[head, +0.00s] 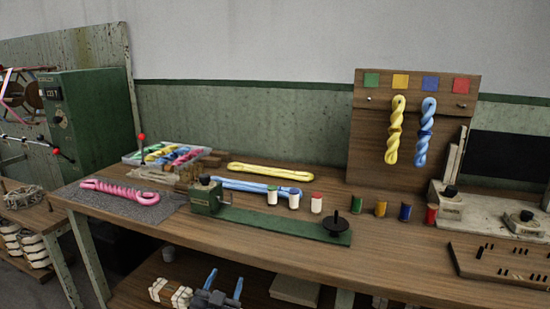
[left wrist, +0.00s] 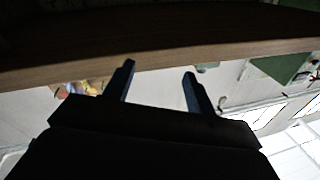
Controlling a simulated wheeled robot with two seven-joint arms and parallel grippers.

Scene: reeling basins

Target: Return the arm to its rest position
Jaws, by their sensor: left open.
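My left gripper (head: 225,279) shows at the bottom of the head view, in front of the workbench (head: 235,238) and lower in the picture than its front edge. Its two blue-grey fingers stand apart with nothing between them. In the left wrist view the same fingers (left wrist: 159,75) are open and empty, with a brown wooden edge (left wrist: 60,64) beyond them. The rest of my left arm is mostly hidden. My right gripper is in neither view.
On the bench are a pink skein (head: 119,191) on a grey mat, a yellow skein (head: 270,171), a blue skein (head: 240,185) and a green winding device (head: 270,223). A board (head: 361,130) holds hanging skeins. Bundles (head: 169,292) lie on the lower shelf.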

